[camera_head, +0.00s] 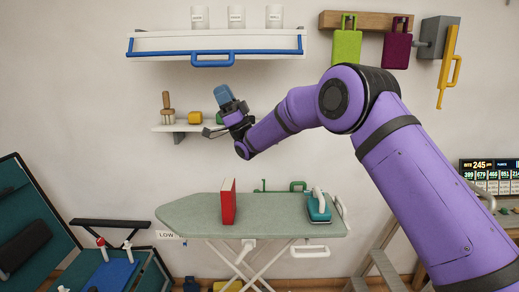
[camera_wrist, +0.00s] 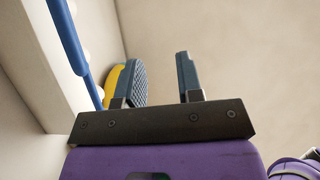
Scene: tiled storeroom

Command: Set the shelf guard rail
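The guard rail (camera_head: 160,53) is a blue bar running along the front of the white upper shelf (camera_head: 160,41), with short upright ends and a blue handle (camera_head: 212,64) hanging at its middle. A blue bar, seemingly part of the rail, shows at the upper left in the wrist view (camera_wrist: 66,35). My gripper (camera_head: 225,95) points upward below the handle, apart from it. In the wrist view my gripper (camera_wrist: 163,72) has its two fingers spread, with nothing between them. The rail's end fixings are too small to make out.
White canisters (camera_head: 236,16) stand on the upper shelf. An ironing board (camera_head: 190,213) bears a red book (camera_head: 228,203) and an iron (camera_head: 318,206). Bags hang at right.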

